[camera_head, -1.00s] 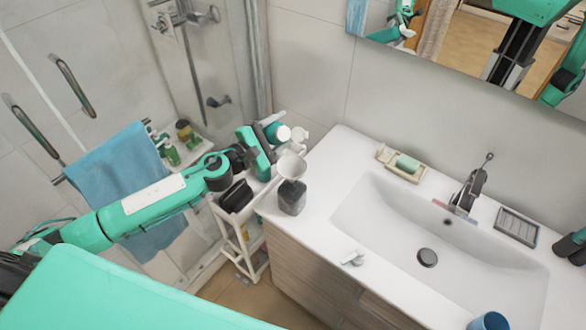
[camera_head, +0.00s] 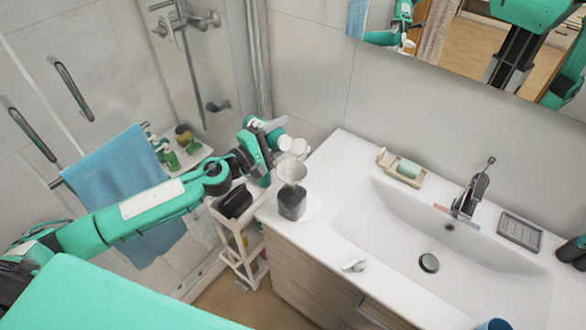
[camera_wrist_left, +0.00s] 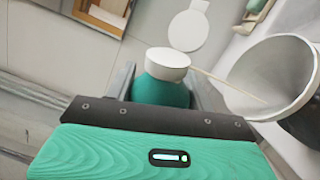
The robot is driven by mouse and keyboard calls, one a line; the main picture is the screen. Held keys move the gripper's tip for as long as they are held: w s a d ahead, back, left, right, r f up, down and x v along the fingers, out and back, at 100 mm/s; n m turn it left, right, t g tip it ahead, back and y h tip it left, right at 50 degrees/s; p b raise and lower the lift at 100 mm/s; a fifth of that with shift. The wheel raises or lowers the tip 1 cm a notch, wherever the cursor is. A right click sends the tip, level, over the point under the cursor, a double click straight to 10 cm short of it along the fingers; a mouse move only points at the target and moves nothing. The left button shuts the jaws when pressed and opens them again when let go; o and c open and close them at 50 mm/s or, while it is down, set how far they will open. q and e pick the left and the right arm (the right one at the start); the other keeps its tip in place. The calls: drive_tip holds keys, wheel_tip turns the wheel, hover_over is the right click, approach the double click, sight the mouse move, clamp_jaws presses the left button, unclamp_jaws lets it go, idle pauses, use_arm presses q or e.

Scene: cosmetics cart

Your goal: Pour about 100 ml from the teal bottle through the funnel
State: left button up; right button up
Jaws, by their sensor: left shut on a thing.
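My left gripper (camera_head: 266,137) is shut on the teal bottle, which shows between the fingers in the left wrist view (camera_wrist_left: 160,93). The bottle is tilted, and its white neck end (camera_head: 284,143) is just above and left of the funnel. The pale funnel (camera_head: 292,171) stands upright in a grey, see-through container (camera_head: 291,203) on the counter's left end. In the wrist view the funnel's wide mouth (camera_wrist_left: 272,78) is right of the bottle. A thin pale line, looking like a stream, runs from the bottle's neck into the funnel. The liquid level cannot be told.
The white counter (camera_head: 340,160) holds a soap dish (camera_head: 402,168) and a sink basin (camera_head: 400,235) with a tap (camera_head: 472,193). A white cart (camera_head: 243,247) with a black item (camera_head: 235,201) stands at the counter's left. A blue towel (camera_head: 120,185) hangs behind my left arm.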

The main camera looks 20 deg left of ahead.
sight(278, 139)
use_arm(q)
drive_tip(key=shift+s+d+r+m+p, duration=0.15)
drive_tip(key=shift+d+r+m+p, duration=0.25)
drive_tip(key=shift+m, duration=0.2)
drive_tip(key=shift+r+m+p, duration=0.15)
drive_tip(key=shift+m+p, duration=0.35)
drive_tip(key=shift+m, duration=0.4)
drive_tip(key=shift+s+r+m+p, duration=0.1)
drive_tip(key=shift+r+m+p, duration=0.25)
drive_tip(key=shift+m+p, duration=0.5)
idle(0.8)
drive_tip(key=shift+s+d+f+m+h, duration=0.15)
drive_tip(key=shift+f+m, duration=0.1)
drive_tip(key=shift+m, duration=0.3)
drive_tip(key=shift+w+d+f+m+h, duration=0.15)
drive_tip(key=shift+f+m, duration=0.1)
drive_tip(key=shift+m, duration=0.25)
drive_tip(key=shift+s+d+r+m+g+p, duration=0.15)
drive_tip(key=shift+s+r+m+g+p, duration=0.1)
drive_tip(key=shift+m+p, duration=0.6)
drive_tip(key=shift+s+d+r+m+g+p, duration=0.1)
drive_tip(key=shift+r+m+g+p, duration=0.1)
drive_tip(key=shift+m+p, duration=0.65)
idle(1.4)
drive_tip(key=shift+r+m, duration=0.2)
drive_tip(key=shift+m, duration=0.1)
idle(0.4)
